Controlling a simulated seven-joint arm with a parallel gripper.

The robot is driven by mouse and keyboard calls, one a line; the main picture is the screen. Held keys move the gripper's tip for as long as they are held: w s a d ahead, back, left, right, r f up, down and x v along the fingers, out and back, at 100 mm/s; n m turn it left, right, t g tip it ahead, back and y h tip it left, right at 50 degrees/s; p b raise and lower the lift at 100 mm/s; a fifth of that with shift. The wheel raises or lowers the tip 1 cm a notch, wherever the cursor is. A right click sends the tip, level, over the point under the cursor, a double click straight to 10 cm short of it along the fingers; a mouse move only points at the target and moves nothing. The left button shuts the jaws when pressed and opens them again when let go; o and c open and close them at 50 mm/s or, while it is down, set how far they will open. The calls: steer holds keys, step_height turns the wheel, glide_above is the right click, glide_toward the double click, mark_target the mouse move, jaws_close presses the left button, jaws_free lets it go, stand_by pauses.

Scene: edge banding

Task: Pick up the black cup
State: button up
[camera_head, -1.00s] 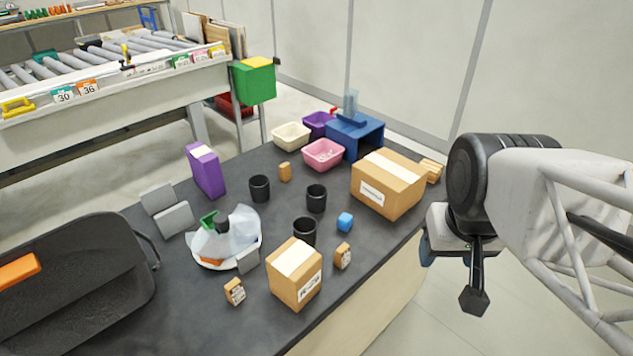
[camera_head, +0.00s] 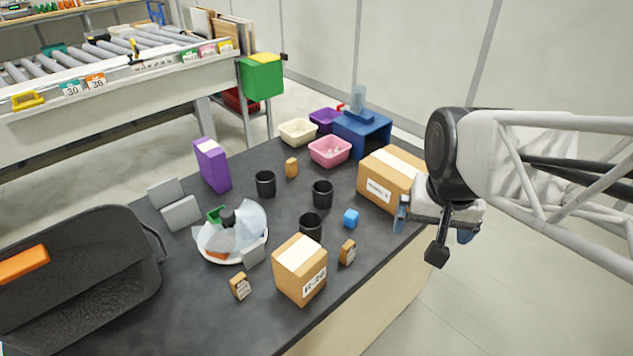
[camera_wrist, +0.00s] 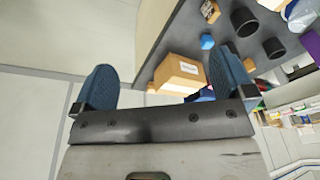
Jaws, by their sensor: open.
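Three black cups stand upright on the dark table. One cup (camera_head: 265,184) is farther left, another cup (camera_head: 322,194) is in the middle, and the third cup (camera_head: 310,226) is nearer, partly hidden behind a cardboard box. My gripper (camera_head: 428,222) is at the table's right edge, beside the large cardboard box and apart from all the cups. In the wrist view my gripper (camera_wrist: 165,88) has its two blue fingers spread with nothing between them. That view also shows black cups (camera_wrist: 244,22) and (camera_wrist: 274,48) beyond the right finger.
The large box (camera_head: 390,178) stands between my gripper and the back bins. A white bowl (camera_head: 232,255) and dark bin (camera_head: 80,265) are left. Floor is clear at right.

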steer(key=w+a+f+m+g, duration=0.1)
steer(key=w+a+f+m, duration=0.15)
steer(key=w+a, duration=0.35)
steer(key=w+a+f+m, duration=0.2)
steer(key=w+a+f, duration=0.15)
steer(key=w, duration=0.45)
steer(key=m+g, duration=0.1)
steer(key=m, duration=0.4)
glide_toward(311, 227)
steer(key=shift+s+r+n, duration=0.15)
steer(key=shift+s, duration=0.4)
steer(key=shift+s+r+n, duration=0.1)
steer(key=shift+s+r, duration=0.05)
steer(key=shift+s, duration=0.35)
steer(key=shift+f, duration=1.25)
steer(key=shift+s+f, duration=0.2)
steer(key=shift+f, duration=2.45)
